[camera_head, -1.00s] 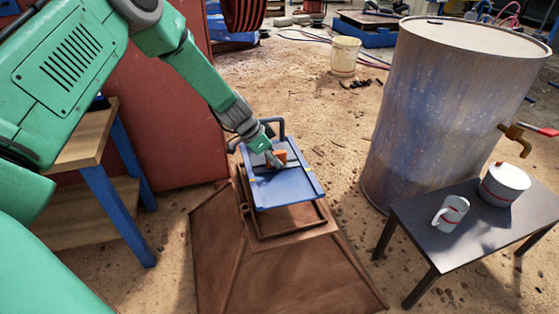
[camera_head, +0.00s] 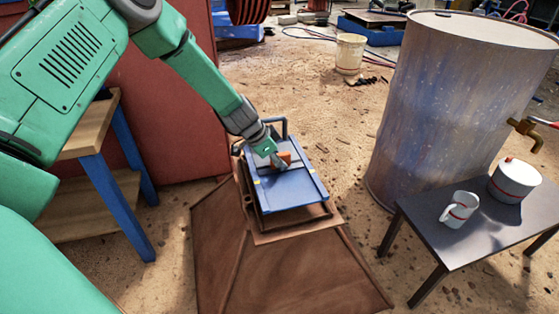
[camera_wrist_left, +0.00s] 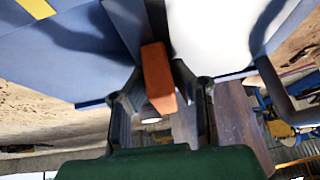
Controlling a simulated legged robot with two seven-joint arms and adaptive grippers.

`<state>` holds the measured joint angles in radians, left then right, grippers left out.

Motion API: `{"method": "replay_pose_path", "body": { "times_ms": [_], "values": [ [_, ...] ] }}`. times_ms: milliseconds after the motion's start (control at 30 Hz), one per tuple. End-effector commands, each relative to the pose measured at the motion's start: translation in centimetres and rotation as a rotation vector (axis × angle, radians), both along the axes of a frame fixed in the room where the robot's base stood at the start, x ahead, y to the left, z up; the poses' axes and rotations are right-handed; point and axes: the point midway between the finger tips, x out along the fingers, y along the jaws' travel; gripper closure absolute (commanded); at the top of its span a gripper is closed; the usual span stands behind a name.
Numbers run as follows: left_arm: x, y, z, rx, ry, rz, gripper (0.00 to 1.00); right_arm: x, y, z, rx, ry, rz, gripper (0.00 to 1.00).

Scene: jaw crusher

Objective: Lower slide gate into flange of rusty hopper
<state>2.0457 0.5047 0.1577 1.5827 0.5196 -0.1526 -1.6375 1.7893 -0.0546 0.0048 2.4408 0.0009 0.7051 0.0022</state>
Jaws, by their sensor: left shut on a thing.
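The slide gate (camera_head: 290,190) is a blue plate with yellow marks and an orange grip block (camera_head: 282,159). It lies roughly flat over the square flange (camera_head: 318,217) of the rusty hopper (camera_head: 285,275). Whether the plate touches the flange cannot be told; it hides most of the opening. My left gripper (camera_head: 275,158) is shut on the orange block at the plate's far part. In the left wrist view the orange block (camera_wrist_left: 158,78) sits between the two dark fingers, with the blue plate (camera_wrist_left: 60,55) beyond. My right gripper is not in view.
A dark table (camera_head: 470,222) with a white mug (camera_head: 459,210) and a white pot (camera_head: 515,180) stands at right. A large metal drum (camera_head: 450,110) is behind it. A wooden bench (camera_head: 95,125) with blue legs stands at left. Sandy ground is clear between hopper and drum.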

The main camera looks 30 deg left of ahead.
Motion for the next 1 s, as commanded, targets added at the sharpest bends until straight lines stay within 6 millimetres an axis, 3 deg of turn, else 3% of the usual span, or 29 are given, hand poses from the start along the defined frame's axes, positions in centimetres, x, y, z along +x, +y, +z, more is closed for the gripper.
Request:
{"method": "replay_pose_path", "body": {
  "times_ms": [600,1000],
  "values": [
    [0.2,0.0,-4.0,-0.002,-0.006,0.000,1.00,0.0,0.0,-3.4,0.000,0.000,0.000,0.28],
    [0.2,-0.1,-5.4,0.000,-0.006,-0.001,1.00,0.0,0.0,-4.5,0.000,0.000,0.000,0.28]
  ]
}}
